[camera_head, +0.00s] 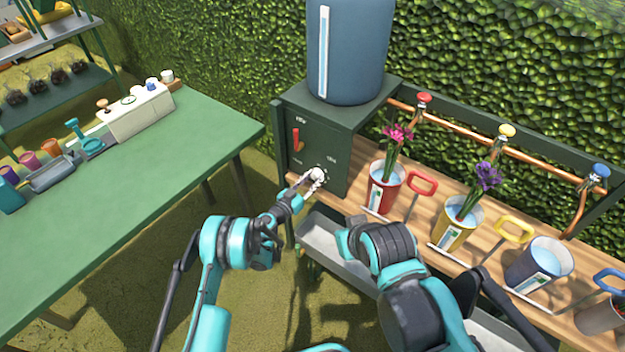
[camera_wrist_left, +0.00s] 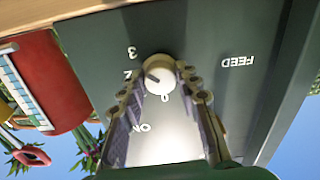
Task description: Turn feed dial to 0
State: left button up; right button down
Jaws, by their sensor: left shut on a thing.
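The feed dial (camera_head: 317,174) is a white round knob on the front of the dark green feeder box (camera_head: 335,142). The left wrist view shows the dial (camera_wrist_left: 160,78) upside down, its dark pointer mark facing the "2" side. A "3", a "2" and what looks like a "0" are printed around it, with "FEED" to the right. My left gripper (camera_head: 311,181) is at the dial, its fingers (camera_wrist_left: 163,88) on either side and shut on it. My right arm is in front of the bench; its fingers are not visible.
A red lever (camera_head: 296,139) sits on the box's upper left. A red bucket (camera_head: 385,188), a yellow bucket (camera_head: 457,228) and a blue bucket (camera_head: 538,262) stand along the wooden bench. A blue tank (camera_head: 350,50) tops the box. A green table (camera_head: 120,200) is at left.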

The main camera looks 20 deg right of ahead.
pick_arm(q)
jog(key=n, duration=0.4)
jog(key=shift+w+d+r, duration=0.1)
jog(key=shift+r, duration=0.05)
jog(key=n, duration=0.3)
jog(key=shift+n, duration=0.3)
jog(key=n, duration=0.7)
jog(key=shift+r, duration=0.1)
jog(key=n, duration=0.5)
jog(key=shift+n, duration=0.3)
jog(key=n, duration=0.5)
jog(key=shift+r+n, duration=0.1)
jog(key=shift+n, duration=0.3)
jog(key=shift+d, duration=0.1)
